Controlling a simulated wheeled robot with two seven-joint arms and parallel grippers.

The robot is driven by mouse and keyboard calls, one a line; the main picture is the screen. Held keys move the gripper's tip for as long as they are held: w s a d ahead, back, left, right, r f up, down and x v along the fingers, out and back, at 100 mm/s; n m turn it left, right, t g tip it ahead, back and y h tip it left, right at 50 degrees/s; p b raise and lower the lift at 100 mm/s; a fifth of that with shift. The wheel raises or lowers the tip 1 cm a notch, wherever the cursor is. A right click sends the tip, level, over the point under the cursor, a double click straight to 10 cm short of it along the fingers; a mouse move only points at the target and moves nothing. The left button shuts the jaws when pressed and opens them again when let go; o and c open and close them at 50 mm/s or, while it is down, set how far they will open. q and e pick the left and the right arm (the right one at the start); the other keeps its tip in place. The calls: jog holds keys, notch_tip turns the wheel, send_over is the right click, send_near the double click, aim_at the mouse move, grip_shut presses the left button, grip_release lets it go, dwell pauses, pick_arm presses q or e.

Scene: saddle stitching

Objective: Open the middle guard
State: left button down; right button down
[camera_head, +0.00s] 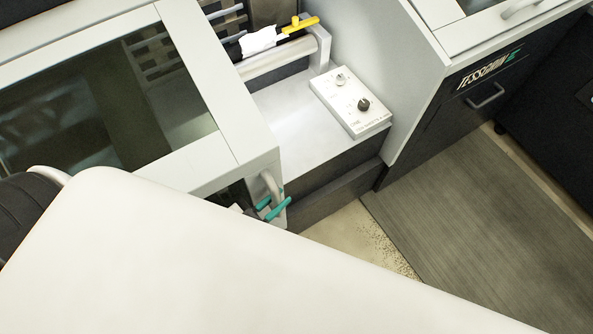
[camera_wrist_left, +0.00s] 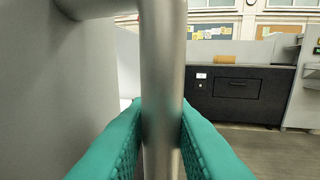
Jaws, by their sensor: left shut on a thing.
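The middle guard (camera_head: 187,165) is a white-framed cover with a dark see-through window at the left of the head view. Its grey metal handle (camera_head: 270,184) is on the near right corner. My left gripper (camera_head: 274,208) has teal fingers and is shut on this handle. In the left wrist view the handle bar (camera_wrist_left: 162,85) runs upright between the teal fingers (camera_wrist_left: 162,135), with one finger on each side. My large white arm link hides the guard's lower left part. My right gripper is not in view.
A control box (camera_head: 351,101) with knobs sits on the ledge right of the guard. A yellow part (camera_head: 300,25) and white paper (camera_head: 260,40) are behind it. A dark-fronted cabinet (camera_head: 455,120) stands at the right. The floor mat (camera_head: 480,195) is clear.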

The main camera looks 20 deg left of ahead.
pick_arm(q)
jog(key=v, duration=0.4)
jog(key=shift+w+a+f, duration=0.1)
jog(key=shift+w+a, duration=0.1)
jog(key=shift+a, duration=0.1)
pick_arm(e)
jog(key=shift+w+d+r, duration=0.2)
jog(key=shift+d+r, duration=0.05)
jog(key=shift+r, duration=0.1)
pick_arm(q)
jog(key=c, duration=1.4)
grip_release()
jog(key=shift+o, duration=0.4)
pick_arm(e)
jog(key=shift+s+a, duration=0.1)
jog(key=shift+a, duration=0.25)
